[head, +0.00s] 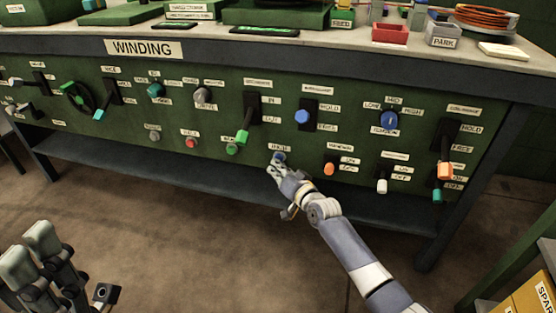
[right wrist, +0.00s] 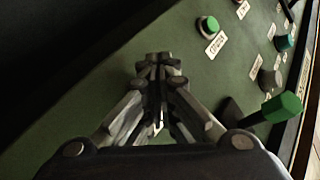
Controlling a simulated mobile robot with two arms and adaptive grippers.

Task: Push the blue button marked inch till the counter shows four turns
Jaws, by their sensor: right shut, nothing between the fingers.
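In the right wrist view, the shut fingertips (right wrist: 158,62) point at the green panel and the blue button is hidden. My left gripper (head: 32,250) is open and empty, low over the floor at the left. No counter reading can be made out.
A green button (head: 232,148) and a green-handled lever (head: 243,136) are left of the blue button. An orange switch (head: 330,169) is to its right. Two dark displays (head: 264,30) (head: 180,26) lie on the bench top, their text too small to read.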

